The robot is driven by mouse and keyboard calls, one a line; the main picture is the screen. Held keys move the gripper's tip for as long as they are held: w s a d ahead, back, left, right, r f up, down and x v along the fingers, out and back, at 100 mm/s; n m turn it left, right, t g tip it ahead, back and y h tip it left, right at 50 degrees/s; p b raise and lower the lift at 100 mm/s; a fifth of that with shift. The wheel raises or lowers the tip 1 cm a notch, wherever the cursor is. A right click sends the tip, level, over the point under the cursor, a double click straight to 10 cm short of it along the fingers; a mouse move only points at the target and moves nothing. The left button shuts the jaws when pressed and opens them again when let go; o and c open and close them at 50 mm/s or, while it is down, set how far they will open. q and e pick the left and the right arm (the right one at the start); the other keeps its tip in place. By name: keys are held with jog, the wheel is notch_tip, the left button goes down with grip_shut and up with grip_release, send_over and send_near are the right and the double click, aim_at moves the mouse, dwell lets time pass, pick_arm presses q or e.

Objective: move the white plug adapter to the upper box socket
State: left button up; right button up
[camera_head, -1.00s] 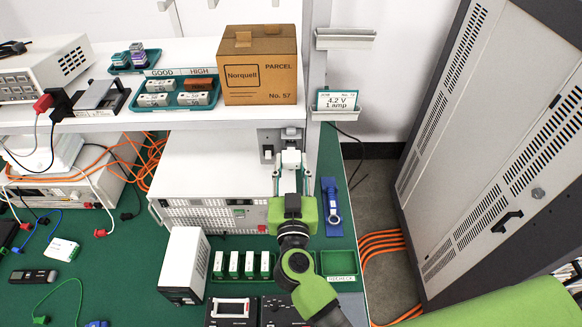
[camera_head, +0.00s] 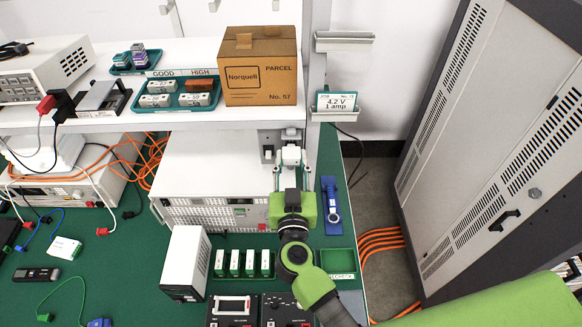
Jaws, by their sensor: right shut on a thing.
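My right gripper (camera_head: 291,171) reaches away from me to the wall under the shelf, its two fingers pointing at the grey socket box. It is shut on the white plug adapter (camera_head: 291,154), which sits between the fingertips. The adapter is right in front of the grey box socket (camera_head: 291,134), whose lower part it hides. I cannot tell whether the adapter touches the socket or stands a little off it. A grey switch box (camera_head: 267,146) is just to the left. My left gripper is not in view.
A white instrument (camera_head: 205,180) stands left of the gripper. The shelf edge (camera_head: 190,120) and the cardboard parcel (camera_head: 260,65) are above. A blue holder with a tool (camera_head: 331,205) lies to the right, and a green tray (camera_head: 338,262) is nearer. A shelf post (camera_head: 314,120) rises close by on the right.

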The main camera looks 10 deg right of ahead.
jog(key=shift+w+d+p, duration=0.1)
jog(key=shift+w+p, duration=0.3)
jog(key=shift+w, duration=0.1)
jog(key=shift+w+r+p, duration=0.1)
jog(key=shift+w+p, duration=0.3)
dwell(0.5)
jog(key=o, duration=1.3)
jog(key=shift+s, duration=0.1)
jog(key=shift+s, duration=0.2)
jog(key=s, duration=0.3)
jog(key=s+a, duration=0.1)
jog(key=s, duration=0.3)
jog(key=s+a, duration=0.1)
jog(key=s, duration=0.3)
jog(key=shift+s+a, duration=0.1)
jog(key=shift+s, duration=0.05)
